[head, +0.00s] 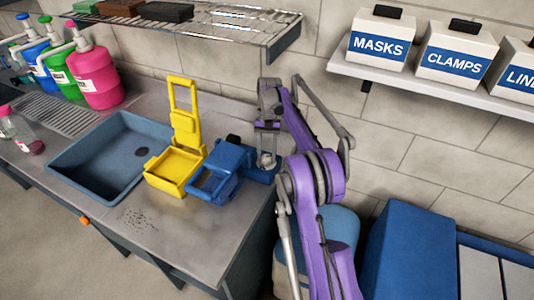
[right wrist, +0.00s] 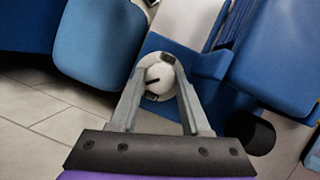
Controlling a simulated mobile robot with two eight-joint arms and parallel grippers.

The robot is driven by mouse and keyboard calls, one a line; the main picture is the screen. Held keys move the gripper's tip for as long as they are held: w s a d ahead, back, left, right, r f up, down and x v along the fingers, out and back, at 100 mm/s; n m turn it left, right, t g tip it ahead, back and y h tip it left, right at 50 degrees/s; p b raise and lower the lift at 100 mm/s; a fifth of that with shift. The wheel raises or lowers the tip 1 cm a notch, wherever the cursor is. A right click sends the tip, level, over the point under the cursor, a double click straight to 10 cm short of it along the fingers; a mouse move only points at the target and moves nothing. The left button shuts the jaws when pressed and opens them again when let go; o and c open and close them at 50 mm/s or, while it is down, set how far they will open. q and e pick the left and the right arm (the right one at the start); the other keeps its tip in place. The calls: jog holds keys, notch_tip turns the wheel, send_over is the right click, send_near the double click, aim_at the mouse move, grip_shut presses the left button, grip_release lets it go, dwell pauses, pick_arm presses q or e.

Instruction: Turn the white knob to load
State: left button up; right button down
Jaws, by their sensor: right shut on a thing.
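The white knob (right wrist: 160,76) shows in the right wrist view as a round white piece with a short dark mark, set on a blue base (right wrist: 154,44). In the head view the knob (head: 266,160) is small and partly covered, at the right end of the blue device (head: 217,172) on the counter. My right gripper (head: 267,146) comes down over it. In the right wrist view its two fingers (right wrist: 160,90) are shut on the knob, one on each side. Any load marking is too small to read. My left gripper is not in view.
A yellow open device (head: 174,168) stands left of the blue one, beside the sink (head: 105,155). Pump bottles, one of them pink (head: 96,75), stand at the back left. A wall shelf (head: 420,85) carries labelled boxes.

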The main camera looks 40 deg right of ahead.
jog(key=n+h, duration=0.1)
jog(key=n, duration=0.2)
jog(key=n+g+h, duration=0.1)
jog(key=n, duration=0.2)
jog(key=shift+w+a+n, duration=0.1)
jog(key=shift+a+n, duration=0.05)
jog(key=shift+n, duration=0.15)
dwell(0.4)
jog(key=shift+c, duration=1.8)
grip_release()
